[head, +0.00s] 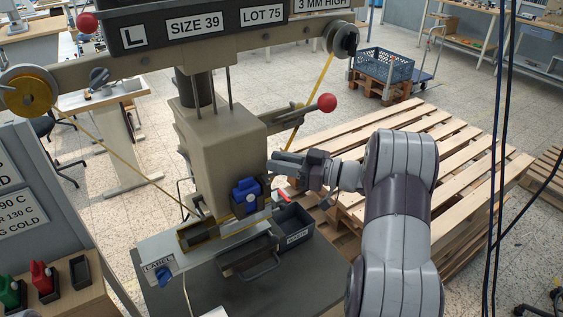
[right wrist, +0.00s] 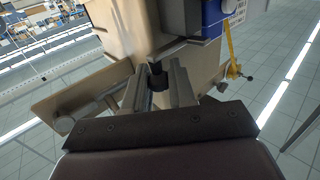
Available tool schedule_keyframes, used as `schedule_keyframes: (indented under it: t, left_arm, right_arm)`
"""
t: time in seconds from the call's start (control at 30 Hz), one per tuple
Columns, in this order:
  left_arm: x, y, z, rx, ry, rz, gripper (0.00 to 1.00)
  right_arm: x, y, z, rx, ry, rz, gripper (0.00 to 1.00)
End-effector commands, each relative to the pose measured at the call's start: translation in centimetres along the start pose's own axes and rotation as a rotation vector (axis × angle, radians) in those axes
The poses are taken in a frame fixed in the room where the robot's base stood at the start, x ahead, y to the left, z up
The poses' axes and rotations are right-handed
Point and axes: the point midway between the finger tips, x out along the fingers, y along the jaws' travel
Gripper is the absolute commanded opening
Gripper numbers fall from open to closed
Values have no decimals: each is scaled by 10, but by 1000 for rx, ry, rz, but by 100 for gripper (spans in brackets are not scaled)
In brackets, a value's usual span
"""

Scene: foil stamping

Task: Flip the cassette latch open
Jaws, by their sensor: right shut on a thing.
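The stamping press (head: 215,130) stands at the centre-left of the head view. My right gripper (head: 275,162) reaches in from the right, its fingertips at the right side of the press column, above a blue block (head: 246,192). In the right wrist view its two fingers (right wrist: 158,82) are shut on a small dark knob-like piece (right wrist: 158,76) in front of the beige housing (right wrist: 125,35). I take this piece to be the cassette latch; its open or closed position cannot be told. My left gripper is not in view.
A dark bin (head: 293,228) sits below the gripper, on the press table. A lever with a red ball (head: 326,102) sticks out above it. Yellow foil runs between a gold reel (head: 28,91) and a right reel (head: 342,40). Wooden pallets (head: 465,150) lie at right.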

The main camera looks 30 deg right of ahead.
Motion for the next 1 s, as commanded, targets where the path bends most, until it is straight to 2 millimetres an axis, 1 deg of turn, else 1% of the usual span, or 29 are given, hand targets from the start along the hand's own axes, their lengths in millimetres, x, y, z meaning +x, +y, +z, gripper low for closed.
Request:
schedule_keyframes:
  t: [0.07, 0.1, 0.13, 0.17, 0.43, 0.53, 0.57, 0.67, 0.8, 0.9, 1.0]
  left_arm:
    - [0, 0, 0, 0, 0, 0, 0]
    - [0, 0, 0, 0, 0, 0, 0]
    - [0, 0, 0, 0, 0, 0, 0]
    - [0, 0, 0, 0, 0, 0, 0]
    - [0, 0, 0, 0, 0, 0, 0]
    - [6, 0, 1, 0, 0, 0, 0]
    - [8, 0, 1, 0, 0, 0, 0]
    - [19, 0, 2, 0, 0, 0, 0]
    - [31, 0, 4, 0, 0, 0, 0]
    - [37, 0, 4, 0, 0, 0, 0]
    - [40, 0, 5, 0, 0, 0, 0]
  right_arm:
    - [0, 1, -3, -6, 4, 2, 0]
    - [0, 1, -3, -6, 4, 2, 31]
    - [0, 1, -3, -6, 4, 2, 41]
    - [0, 1, -3, -6, 4, 2, 46]
    - [-1, 0, -1, -3, 2, 3, 46]
    - [-10, 1, 1, -4, 3, 5, 46]
    - [-16, 1, 2, -5, 2, 6, 46]
    - [-41, 2, 4, -6, 2, 10, 46]
    - [-81, 1, 4, -6, 2, 9, 46]
    - [-104, 0, 2, -7, 2, 7, 46]
    - [-119, 0, 1, -6, 3, 5, 46]
